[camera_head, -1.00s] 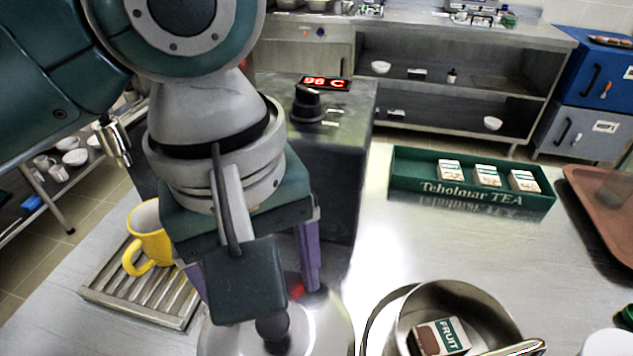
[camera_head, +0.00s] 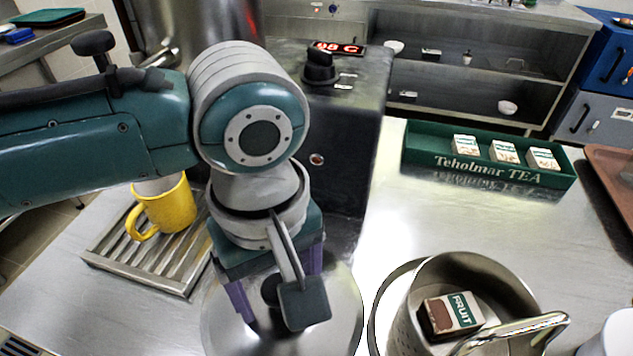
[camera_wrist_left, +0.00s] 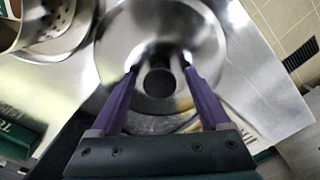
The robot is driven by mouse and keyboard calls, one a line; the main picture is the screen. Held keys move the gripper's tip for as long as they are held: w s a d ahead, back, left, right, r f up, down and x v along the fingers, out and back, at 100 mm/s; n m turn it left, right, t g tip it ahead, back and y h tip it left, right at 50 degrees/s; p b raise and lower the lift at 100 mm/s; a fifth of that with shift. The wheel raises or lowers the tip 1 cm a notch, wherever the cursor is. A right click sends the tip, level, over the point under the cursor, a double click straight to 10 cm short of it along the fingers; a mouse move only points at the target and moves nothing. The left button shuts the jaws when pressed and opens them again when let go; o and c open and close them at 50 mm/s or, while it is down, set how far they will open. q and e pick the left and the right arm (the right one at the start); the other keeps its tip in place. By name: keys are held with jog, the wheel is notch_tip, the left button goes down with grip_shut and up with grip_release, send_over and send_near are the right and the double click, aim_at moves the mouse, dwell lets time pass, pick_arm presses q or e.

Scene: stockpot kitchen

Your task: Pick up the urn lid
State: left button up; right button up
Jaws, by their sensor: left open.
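The urn lid (camera_head: 345,312) is a round, shiny steel disc lying on the steel counter at the bottom of the head view. It has a dark round knob (camera_wrist_left: 158,84) in its middle. My left gripper (camera_head: 276,287) is over the lid, pointing down, with its purple fingers apart. In the left wrist view its two fingertips (camera_wrist_left: 159,68) stand on either side of the knob, with gaps visible between them and it. In the head view, the wrist and fingers hide part of the lid and knob. My right gripper is not in view.
A steel strainer pot (camera_head: 400,318) holding a FRUIT tea box (camera_head: 452,312) stands close to the lid's right. A yellow mug (camera_head: 170,208) sits on a slatted rack (camera_head: 110,243) at left. A dark heater unit (camera_head: 345,130) is behind; a green tea tray (camera_head: 480,175) stands back right.

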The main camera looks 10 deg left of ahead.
pick_arm(q)
jog(key=shift+c, duration=0.2)
grip_shut()
dwell(0.4)
jog(key=shift+r, duration=0.1)
